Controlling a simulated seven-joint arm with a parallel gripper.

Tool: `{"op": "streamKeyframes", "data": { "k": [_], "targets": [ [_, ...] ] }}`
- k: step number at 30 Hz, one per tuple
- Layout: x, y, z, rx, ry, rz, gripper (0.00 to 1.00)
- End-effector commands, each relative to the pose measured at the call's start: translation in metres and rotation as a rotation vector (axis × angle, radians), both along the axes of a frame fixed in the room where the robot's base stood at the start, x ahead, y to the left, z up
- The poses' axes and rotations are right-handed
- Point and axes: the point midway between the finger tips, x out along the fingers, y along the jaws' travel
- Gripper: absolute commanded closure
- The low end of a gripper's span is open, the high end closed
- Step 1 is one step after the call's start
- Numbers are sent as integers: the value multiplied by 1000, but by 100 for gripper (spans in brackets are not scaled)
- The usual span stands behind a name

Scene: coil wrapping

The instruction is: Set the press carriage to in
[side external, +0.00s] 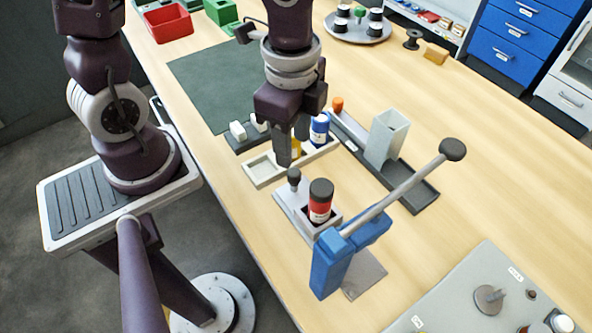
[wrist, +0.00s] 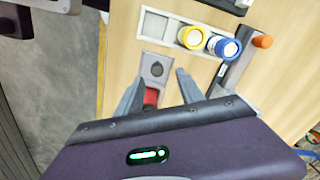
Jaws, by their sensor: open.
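The blue press (side external: 345,258) stands at the front of the table, with a long grey lever raised to a dark knob (side external: 453,149). Its grey carriage (side external: 285,196) sticks out from the press toward my arm. A dark round knob (side external: 294,174) stands on the carriage's outer end; it also shows in the wrist view (wrist: 156,69). A red container with a black cap (side external: 320,203) stands upright on the carriage, beside the knob; part of it shows red in the wrist view (wrist: 151,97). My gripper (side external: 291,150) is open and empty, pointing down just above the knob.
A pale tray (side external: 262,171) holds a yellow (wrist: 191,36) and a blue-and-white container (side external: 320,128) close behind my gripper. A dark rail (side external: 420,190) with a grey chute (side external: 386,137) lies to the right. A grey panel (side external: 470,290) is at front right.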

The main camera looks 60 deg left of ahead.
Motion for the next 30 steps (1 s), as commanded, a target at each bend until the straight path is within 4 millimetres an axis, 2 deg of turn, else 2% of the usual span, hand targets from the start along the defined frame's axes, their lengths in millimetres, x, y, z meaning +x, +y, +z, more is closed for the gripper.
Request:
{"op": "streamKeyframes", "data": {
  "k": [3, 13, 17, 23, 30],
  "targets": [
    [-1, -8, -11, -26, 23, -49, 55],
    [-1, -9, -68, -23, 23, -50, 55],
    [-1, -8, -76, -25, 21, -46, 55],
    [-1, -8, -76, -24, 20, -44, 55],
    [-1, -8, -76, -23, 21, -44, 100]
  ]
}}
